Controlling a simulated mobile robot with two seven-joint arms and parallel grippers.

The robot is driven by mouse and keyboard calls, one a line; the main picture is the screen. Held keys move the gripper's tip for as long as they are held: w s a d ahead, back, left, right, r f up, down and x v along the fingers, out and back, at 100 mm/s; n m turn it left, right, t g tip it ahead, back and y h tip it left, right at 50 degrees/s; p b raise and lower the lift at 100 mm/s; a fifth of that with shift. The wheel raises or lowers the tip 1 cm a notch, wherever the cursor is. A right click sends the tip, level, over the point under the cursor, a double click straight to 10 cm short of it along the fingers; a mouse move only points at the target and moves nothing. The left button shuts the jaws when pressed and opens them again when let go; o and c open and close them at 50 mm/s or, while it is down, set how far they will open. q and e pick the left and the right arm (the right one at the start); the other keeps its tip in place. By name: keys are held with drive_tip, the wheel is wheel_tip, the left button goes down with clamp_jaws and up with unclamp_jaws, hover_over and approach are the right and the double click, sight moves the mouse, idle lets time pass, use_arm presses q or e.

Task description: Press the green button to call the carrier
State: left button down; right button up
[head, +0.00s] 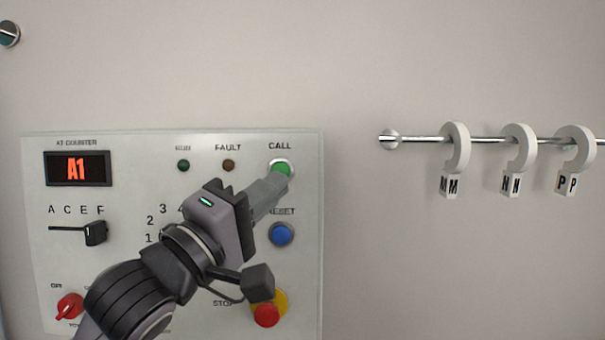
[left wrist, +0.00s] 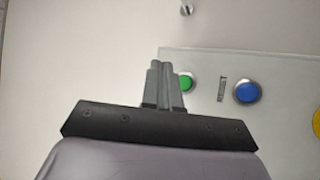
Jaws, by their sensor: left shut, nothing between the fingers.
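The green button (head: 281,168) sits under the CALL label near the top right of the control panel (head: 130,200). It also shows in the left wrist view (left wrist: 186,83), just right of my fingertips. My left gripper (head: 279,181) is shut and empty. Its fingertips overlap the lower edge of the green button in the head view; I cannot tell whether they touch it. In the left wrist view the closed fingers (left wrist: 163,80) point toward the panel. My right gripper is not in view.
A blue RESET button (head: 281,234) lies below the green one. A red stop button (head: 266,314) on yellow is lower down. A rail (head: 415,139) at right carries lettered hooks (head: 458,148). The wall between panel and rail is bare.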

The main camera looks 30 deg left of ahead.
use_arm(q)
drive_tip(key=shift+s+r, duration=0.1)
drive_tip(key=shift+r, duration=0.05)
drive_tip(key=w+a, duration=0.4)
drive_tip(key=w, duration=0.3)
drive_tip(key=shift+w+a, duration=0.3)
idle(2.3)
drive_tip(key=shift+w+a, duration=0.2)
drive_tip(key=shift+w, duration=0.15)
